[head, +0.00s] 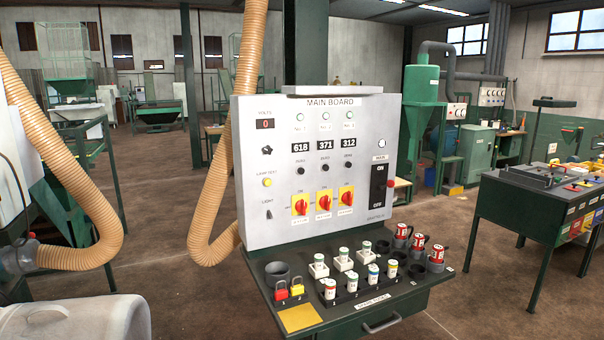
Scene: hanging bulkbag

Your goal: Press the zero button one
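The grey main board (258,195) stands upright at the centre of the head view. It carries three number displays reading 618, 371 and 312. Under each display is a small black round button; the left one, labelled like ZERO, is the zero button one (299,171), below the 618 display (300,148). The middle black button (325,170) and the right black button (348,166) sit in the same row. The small labels are hard to read. Neither of my grippers shows in this view.
Red-and-yellow rotary switches (324,202) sit below the buttons, and a black main switch (378,188) at right. A dark green shelf (385,309) with padlocks and several small containers juts out in front. Beige hoses (225,150) hang at left. A tool table (519,204) stands at right.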

